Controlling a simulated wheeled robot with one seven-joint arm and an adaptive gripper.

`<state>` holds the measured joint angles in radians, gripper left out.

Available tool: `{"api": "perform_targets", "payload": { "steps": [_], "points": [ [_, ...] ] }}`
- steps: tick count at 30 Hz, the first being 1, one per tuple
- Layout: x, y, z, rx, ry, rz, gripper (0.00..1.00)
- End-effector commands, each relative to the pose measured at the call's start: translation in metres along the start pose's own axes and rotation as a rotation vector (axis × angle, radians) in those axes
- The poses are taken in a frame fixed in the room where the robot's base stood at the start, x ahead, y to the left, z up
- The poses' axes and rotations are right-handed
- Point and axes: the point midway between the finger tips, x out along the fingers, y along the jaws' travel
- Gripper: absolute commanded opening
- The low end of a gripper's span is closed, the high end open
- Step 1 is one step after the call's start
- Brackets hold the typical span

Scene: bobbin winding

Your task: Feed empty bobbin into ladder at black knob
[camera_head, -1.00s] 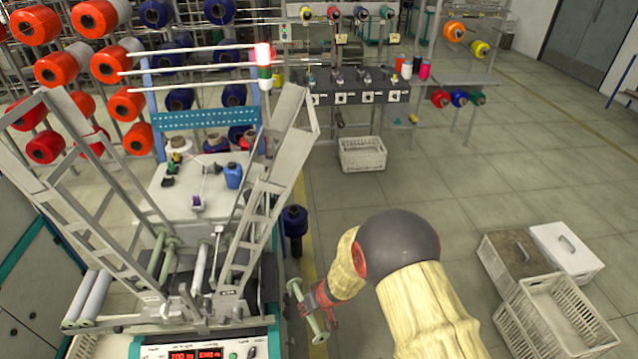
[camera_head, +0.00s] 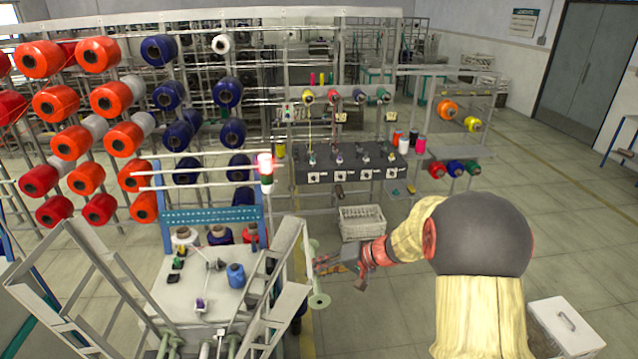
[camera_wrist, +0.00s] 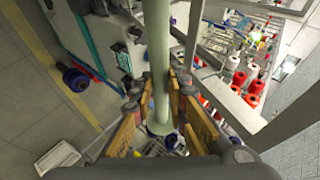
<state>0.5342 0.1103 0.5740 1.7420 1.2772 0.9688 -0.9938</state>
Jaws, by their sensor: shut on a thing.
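My gripper (camera_head: 328,266) is shut on a pale green empty bobbin (camera_head: 318,299), held upright in the air just right of the machine's right ladder (camera_head: 281,270). In the wrist view my gripper's orange-padded fingers (camera_wrist: 158,112) clasp the bobbin's shaft (camera_wrist: 158,60) from both sides. The left ladder (camera_head: 85,275) leans at the lower left of the head view. The bobbin looks apart from the right ladder, though the exact gap is unclear. I cannot make out the black knob with certainty.
A white worktop (camera_head: 190,290) behind the ladders holds a blue cone (camera_head: 236,275) and small dark parts. A white crate (camera_head: 362,223) sits on the floor behind my gripper. A lidded box (camera_head: 566,325) is at lower right.

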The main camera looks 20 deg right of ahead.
Motion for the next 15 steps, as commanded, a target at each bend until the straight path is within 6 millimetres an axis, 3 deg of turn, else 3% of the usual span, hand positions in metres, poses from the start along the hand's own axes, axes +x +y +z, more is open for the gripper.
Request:
{"api": "perform_targets", "payload": {
  "steps": [1, 6, 12, 15],
  "points": [
    [-0.024, -0.028, -0.008, 0.009, 0.011, -0.018, 0.0],
    [-0.078, -0.094, -0.018, 0.044, 0.028, -0.073, 0.0],
    [-0.134, -0.162, -0.021, 0.07, 0.034, -0.126, 0.0],
    [-0.154, -0.186, -0.021, 0.078, 0.033, -0.146, 0.0]
  ]
}}
